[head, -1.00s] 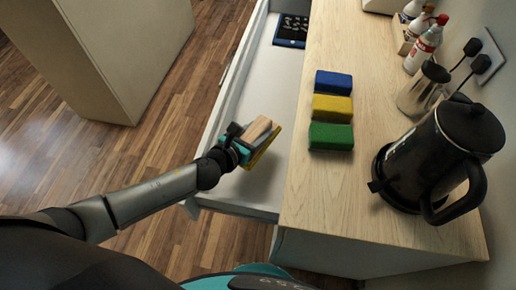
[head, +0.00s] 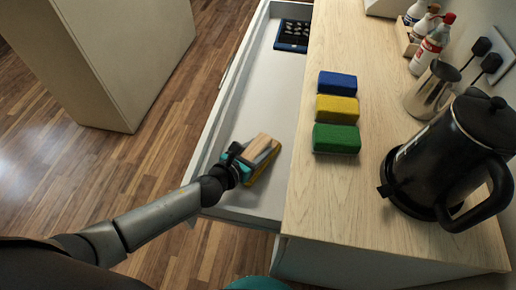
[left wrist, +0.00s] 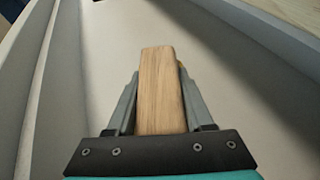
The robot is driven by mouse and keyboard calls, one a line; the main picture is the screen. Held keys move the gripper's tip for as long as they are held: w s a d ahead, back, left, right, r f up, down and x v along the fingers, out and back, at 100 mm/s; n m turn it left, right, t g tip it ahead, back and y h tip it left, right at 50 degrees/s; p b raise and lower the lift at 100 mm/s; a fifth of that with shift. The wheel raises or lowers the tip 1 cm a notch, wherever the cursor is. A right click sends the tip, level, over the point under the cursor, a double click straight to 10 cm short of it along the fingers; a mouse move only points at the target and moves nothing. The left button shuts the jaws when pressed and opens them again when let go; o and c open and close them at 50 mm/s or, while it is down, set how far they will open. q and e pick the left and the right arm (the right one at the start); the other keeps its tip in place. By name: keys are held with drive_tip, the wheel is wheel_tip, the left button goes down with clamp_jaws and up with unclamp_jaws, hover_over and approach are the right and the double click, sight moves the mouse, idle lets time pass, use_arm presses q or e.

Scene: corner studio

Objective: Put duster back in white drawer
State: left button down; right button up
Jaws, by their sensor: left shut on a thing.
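The duster has a wooden back and a yellow edge below it; the duster (head: 263,148) is inside the open white drawer (head: 262,90), near the drawer's front-end corner. My left gripper (head: 247,160) is shut on the duster. In the left wrist view the duster's wooden back (left wrist: 161,88) sits between the two fingers of the left gripper (left wrist: 158,100), with the pale drawer floor beyond. I cannot tell whether the duster touches the drawer floor. My right gripper is not in view.
Blue (head: 337,83), yellow (head: 337,108) and green (head: 336,139) blocks lie on the wooden counter (head: 375,235) beside the drawer. A black kettle (head: 440,160) stands to the right. A dark blue tray (head: 292,36) lies at the drawer's far end. The drawer's middle is clear.

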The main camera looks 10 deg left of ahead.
use_arm(q)
drive_tip(key=shift+f, duration=0.2)
drive_tip(key=shift+c, duration=1.4)
unclamp_jaws()
drive_tip(key=shift+r, duration=0.2)
drive_tip(key=shift+s+a+r, duration=0.1)
drive_tip(key=shift+s, duration=0.1)
drive_tip(key=p+v, duration=0.1)
drive_tip(key=v, duration=1)
drive_tip(key=shift+s+p, duration=0.2)
drive_tip(key=shift+p, duration=0.15)
drive_tip(key=shift+a+r, duration=0.1)
drive_tip(key=shift+r, duration=0.05)
